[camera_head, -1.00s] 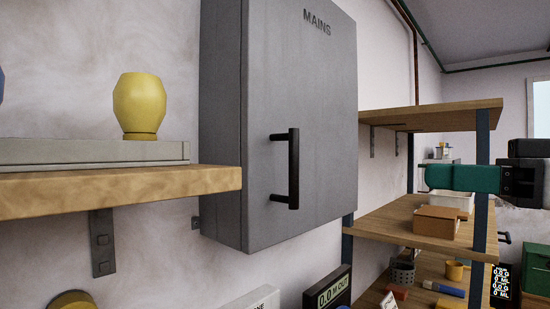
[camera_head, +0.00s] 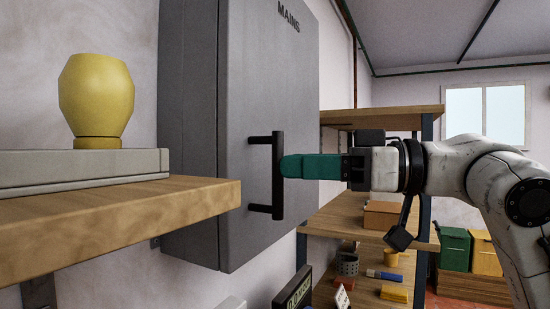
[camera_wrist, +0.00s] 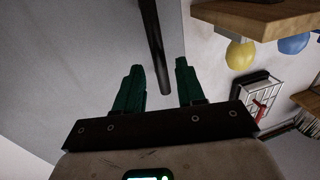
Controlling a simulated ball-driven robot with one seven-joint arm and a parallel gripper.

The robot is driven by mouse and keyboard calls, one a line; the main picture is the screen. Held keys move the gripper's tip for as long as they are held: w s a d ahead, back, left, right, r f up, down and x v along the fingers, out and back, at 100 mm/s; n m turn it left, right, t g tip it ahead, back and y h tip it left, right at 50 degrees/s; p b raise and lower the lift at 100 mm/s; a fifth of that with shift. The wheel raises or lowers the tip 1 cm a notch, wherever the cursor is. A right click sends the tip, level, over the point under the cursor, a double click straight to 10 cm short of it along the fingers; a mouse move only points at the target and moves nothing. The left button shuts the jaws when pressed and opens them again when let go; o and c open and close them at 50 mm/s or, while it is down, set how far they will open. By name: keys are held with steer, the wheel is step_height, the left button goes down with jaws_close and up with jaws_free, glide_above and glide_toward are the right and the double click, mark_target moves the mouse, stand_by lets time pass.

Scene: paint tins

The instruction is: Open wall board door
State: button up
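The grey wall board (camera_head: 190,130) marked MAINS hangs on the wall, and its door (camera_head: 268,85) is shut. A black vertical bar handle (camera_head: 278,175) stands out from the door near its right edge. My gripper (camera_head: 284,167) has green fingers and is at the handle's mid height, tips close beside the bar. In the wrist view my gripper (camera_wrist: 157,75) is open, with a gap between its two fingers. The handle (camera_wrist: 154,45) runs down into view between the fingertips there. I cannot tell whether a finger touches it.
A wooden shelf (camera_head: 130,215) with a yellow vase (camera_head: 97,95) on a grey slab juts out left of the board. A shelving unit (camera_head: 385,116) with boxes and small items stands behind my arm.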

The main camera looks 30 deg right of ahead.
mark_target(278, 219)
steer(key=shift+p+x, duration=0.3)
steer(key=shift+x, duration=1.7)
steer(key=shift+c, duration=0.2)
jaws_close()
